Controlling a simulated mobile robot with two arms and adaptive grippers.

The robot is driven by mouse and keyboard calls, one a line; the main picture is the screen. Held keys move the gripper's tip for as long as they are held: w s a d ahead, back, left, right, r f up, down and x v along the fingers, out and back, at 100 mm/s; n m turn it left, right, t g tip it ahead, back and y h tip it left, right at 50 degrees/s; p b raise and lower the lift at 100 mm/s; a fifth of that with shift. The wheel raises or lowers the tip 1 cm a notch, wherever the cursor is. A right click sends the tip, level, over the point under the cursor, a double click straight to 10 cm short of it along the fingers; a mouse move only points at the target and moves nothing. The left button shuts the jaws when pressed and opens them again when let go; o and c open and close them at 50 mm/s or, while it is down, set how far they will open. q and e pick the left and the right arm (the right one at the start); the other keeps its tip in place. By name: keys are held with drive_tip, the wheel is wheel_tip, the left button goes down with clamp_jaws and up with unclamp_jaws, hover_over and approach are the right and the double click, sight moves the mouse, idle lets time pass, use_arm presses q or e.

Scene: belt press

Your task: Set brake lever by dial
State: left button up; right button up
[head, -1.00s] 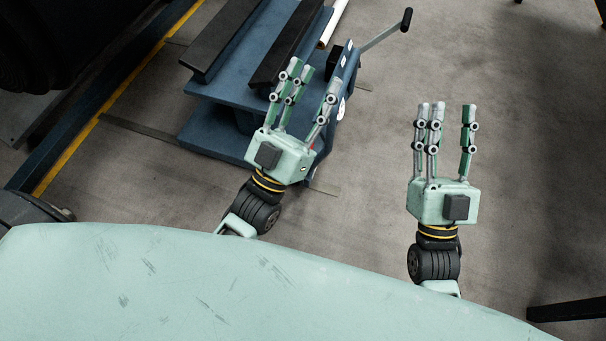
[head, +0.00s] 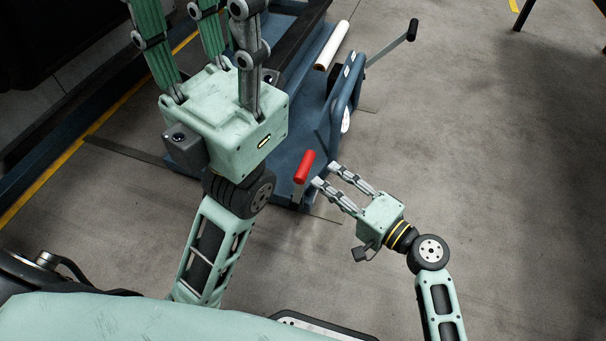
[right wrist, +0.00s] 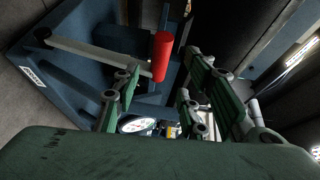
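The brake lever's red grip (head: 305,165) stands at the near side of the blue machine (head: 345,100). In the right wrist view the red grip (right wrist: 162,57) sits at the end of a flat grey lever arm (right wrist: 95,52). My right gripper (head: 326,174) is open, its fingers pointing at the red grip from the right, close to it. In the right wrist view the grip shows between the spread fingers, near their tips; contact cannot be told. A white round dial (right wrist: 138,124) shows there, its reading too small to tell. My left gripper (head: 205,20) is open and empty, fingertips cut off by the frame.
A crank with a black handle (head: 412,30) sticks out from the machine's far right. A white roll (head: 332,45) lies on the machine. A dark post (head: 524,14) stands at the top right.

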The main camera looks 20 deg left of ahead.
sight(303, 172)
drive_tip(key=x, duration=0.2)
drive_tip(key=b+x, duration=0.1)
drive_tip(key=x, duration=0.2)
drive_tip(key=s+b+x, duration=0.1)
drive_tip(key=x, duration=0.2)
drive_tip(key=shift+a, duration=0.25)
drive_tip(key=shift+c, duration=0.5)
clamp_jaws()
drive_tip(key=shift+g, duration=0.4)
